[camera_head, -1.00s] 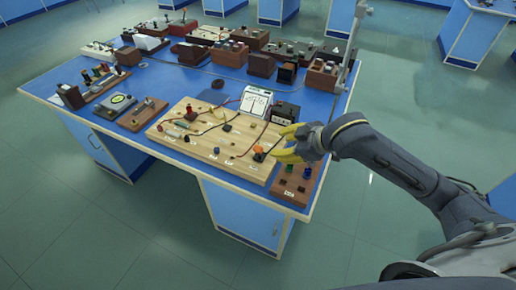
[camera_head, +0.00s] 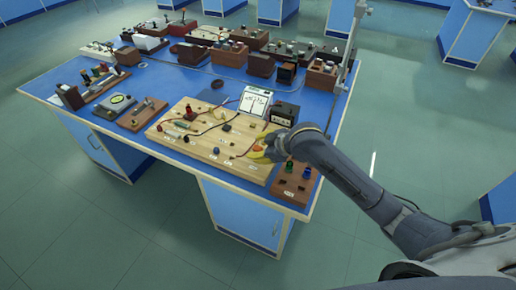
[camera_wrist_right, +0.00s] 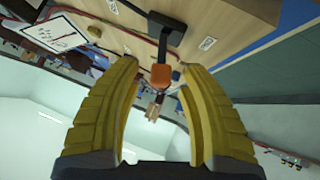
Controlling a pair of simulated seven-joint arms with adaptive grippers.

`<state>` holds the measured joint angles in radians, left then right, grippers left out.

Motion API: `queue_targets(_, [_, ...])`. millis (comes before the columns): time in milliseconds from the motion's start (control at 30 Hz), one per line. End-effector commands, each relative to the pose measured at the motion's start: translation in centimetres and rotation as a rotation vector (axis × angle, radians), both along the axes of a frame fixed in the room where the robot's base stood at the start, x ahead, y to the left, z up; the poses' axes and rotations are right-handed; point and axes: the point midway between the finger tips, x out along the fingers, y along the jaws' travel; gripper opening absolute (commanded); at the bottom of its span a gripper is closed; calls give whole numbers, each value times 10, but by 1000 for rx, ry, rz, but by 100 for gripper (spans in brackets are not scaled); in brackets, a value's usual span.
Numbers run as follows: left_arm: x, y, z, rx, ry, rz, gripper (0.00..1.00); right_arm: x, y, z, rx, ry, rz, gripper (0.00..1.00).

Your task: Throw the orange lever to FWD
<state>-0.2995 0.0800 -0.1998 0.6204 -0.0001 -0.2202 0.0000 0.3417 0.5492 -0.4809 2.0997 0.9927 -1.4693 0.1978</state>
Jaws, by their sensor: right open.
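The orange lever (camera_wrist_right: 161,75) shows in the right wrist view as an orange knob on a dark arm that leads up to a dark base on the wooden board. In the head view its orange knob (camera_head: 258,149) is partly hidden by my yellow fingers at the right side of the board. My right gripper (camera_head: 262,152) is open around the knob there. In the right wrist view the two yellow fingers of my right gripper (camera_wrist_right: 160,75) stand on either side of the knob, with a gap on each side. The FWD label cannot be read. My left gripper is out of view.
The wooden board (camera_head: 180,147) carries wires and small components. A brown box with green and blue knobs (camera_head: 292,186) sits close to my right gripper. A white meter (camera_head: 256,101) and a black box (camera_head: 284,113) stand behind the board. Several instruments crowd the blue bench's far side.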

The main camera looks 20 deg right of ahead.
Motion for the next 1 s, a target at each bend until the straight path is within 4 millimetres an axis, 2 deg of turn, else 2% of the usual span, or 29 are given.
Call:
queue_targets(367, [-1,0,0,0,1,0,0,1,1,-1,-1,0,1,43])
queue_targets(733, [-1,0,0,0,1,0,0,1,0,-1,-2,0,0,0])
queue_targets(1000, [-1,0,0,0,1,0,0,0,1,-2,-14,-12,1,0])
